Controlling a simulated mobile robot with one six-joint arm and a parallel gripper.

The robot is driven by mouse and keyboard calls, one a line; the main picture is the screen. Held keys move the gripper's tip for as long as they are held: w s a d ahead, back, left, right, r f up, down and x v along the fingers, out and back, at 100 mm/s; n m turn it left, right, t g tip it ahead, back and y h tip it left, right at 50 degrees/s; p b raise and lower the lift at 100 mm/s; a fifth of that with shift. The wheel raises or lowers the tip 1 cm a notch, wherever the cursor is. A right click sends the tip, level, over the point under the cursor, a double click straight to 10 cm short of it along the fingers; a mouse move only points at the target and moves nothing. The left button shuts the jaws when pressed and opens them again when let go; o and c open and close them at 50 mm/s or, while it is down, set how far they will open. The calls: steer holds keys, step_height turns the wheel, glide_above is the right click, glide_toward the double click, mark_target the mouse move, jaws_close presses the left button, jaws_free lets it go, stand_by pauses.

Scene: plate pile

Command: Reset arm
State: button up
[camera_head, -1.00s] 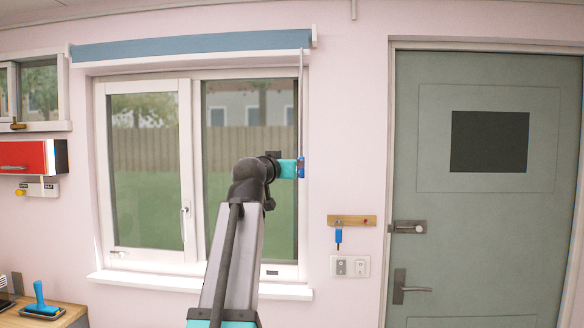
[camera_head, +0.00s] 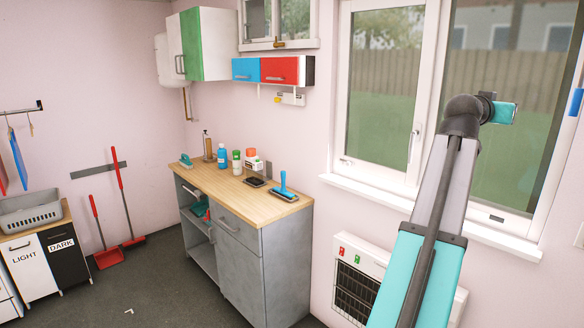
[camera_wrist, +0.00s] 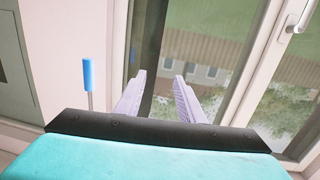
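My arm (camera_head: 430,240) rises at the right of the head view in front of the window, bent at its dark elbow joint. A short teal piece of it shows beyond the joint; the fingers cannot be made out there. In the wrist view my gripper (camera_wrist: 160,80) has its two pale fingers spread apart with nothing between them. The fingers point toward the window glass. A blue-handled rod (camera_wrist: 88,78) hangs to their left, and its blue handle (camera_head: 576,101) shows at the right edge of the head view.
A grey cabinet (camera_head: 262,262) with a wooden top holds bottles and a blue-handled brush (camera_head: 283,187). A wall heater (camera_head: 357,290) sits under the window. Laundry bins (camera_head: 32,268) and red cleaning tools (camera_head: 108,257) stand at left.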

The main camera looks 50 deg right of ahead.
steer(key=w+a+f+n+t+y, duration=0.1)
steer(key=w+f+n+t+y, duration=0.15)
steer(key=w+f, duration=1.4)
steer(key=w+a+f+n+t+y, duration=0.1)
steer(key=w+a+f+n+t, duration=0.2)
steer(key=w+f, duration=1.3)
steer(key=w+a+f+n+t+y, duration=0.1)
steer(key=w+a+f+n+y, duration=0.2)
steer(key=w+a+f, duration=1)
steer(key=w+a+f+n+t+y, duration=0.2)
steer(key=w+a+f+y, duration=0.1)
steer(key=w+a+f, duration=1.05)
steer(key=s+a+f+n+g+y, duration=0.2)
steer(key=a+f+n+y, duration=0.2)
steer(key=a+f, duration=1.85)
steer(key=s+a+f+n+g+y, duration=0.1)
steer(key=s+a+f+n+g, duration=0.2)
steer(key=s+a+f, duration=0.95)
steer(key=s+a+f+n+g+y, duration=0.1)
steer(key=s+a+f+g, duration=0.1)
steer(key=s+a, duration=0.5)
steer(key=s+a+f+n+g+y+b, duration=0.1)
steer(key=s+a, duration=0.6)
steer(key=s, duration=0.8)
step_height(320, 180, down, 2)
steer(key=n+g, duration=0.1)
steer(key=g, duration=0.1)
steer(key=shift+g, duration=0.35)
